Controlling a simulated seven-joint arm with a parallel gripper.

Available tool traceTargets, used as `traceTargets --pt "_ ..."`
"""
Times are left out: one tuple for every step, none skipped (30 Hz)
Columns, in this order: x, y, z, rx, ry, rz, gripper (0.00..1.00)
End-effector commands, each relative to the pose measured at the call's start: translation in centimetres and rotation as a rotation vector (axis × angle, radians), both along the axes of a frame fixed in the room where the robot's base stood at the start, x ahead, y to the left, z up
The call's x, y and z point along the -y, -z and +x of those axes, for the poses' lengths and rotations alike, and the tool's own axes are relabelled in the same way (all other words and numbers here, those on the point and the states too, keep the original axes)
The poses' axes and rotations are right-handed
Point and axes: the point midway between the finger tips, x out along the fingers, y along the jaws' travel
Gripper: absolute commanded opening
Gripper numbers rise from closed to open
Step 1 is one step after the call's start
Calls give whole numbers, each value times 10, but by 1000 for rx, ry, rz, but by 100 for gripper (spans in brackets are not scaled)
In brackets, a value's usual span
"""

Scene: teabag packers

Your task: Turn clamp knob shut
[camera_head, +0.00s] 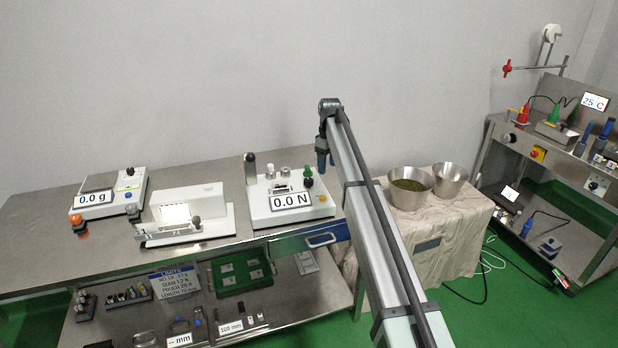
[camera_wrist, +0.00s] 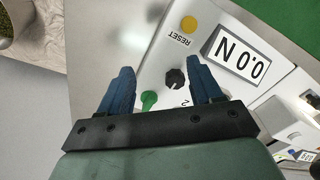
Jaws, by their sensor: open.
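The force tester (camera_head: 262,212) with a 0.0 N display stands on the bench; it also shows in the wrist view (camera_wrist: 160,62). On it, a black ridged knob (camera_wrist: 175,80) and a green knob or lever (camera_wrist: 148,101) show in the wrist view. I cannot tell for sure which one is the clamp knob. My gripper (camera_wrist: 159,68) is open, its blue fingers apart on either side of both in the picture, with nothing held. In the head view my gripper (camera_head: 323,160) hangs beside the tester's right end, above the bench edge.
A sealer-like white device (camera_head: 188,215) and a scale (camera_head: 108,195) stand left of the tester. Two metal bowls (camera_head: 411,188) stand on a draped table to the right. A yellow RESET button (camera_wrist: 189,24) is near the black knob.

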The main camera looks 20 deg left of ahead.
Motion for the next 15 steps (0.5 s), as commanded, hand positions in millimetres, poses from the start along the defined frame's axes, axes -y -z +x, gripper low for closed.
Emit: traceTargets --pt "-29 -21 7 1 -42 1 64" --pt "-39 -29 7 1 -62 0 64" --pt "-50 -38 6 1 -87 0 64" --pt "-58 -45 5 0 -101 0 64" --pt "-63 -50 4 0 -113 -1 64" --pt "-69 -54 3 -1 -126 -1 64" --pt "-71 -56 2 -1 -133 -1 64" --pt "-73 -58 2 -1 -137 -2 64" --pt "-75 -57 1 -1 -141 -2 64" --pt "-75 -56 0 -2 -143 -2 64" --pt "-75 -54 0 -2 -143 -2 64" --pt "-75 -51 0 -2 -143 -2 64" --pt "-75 -47 -1 -2 -143 -2 64" --pt "-74 -43 -1 -2 -142 -2 64" --pt "-74 -38 -1 -2 -142 -2 64"
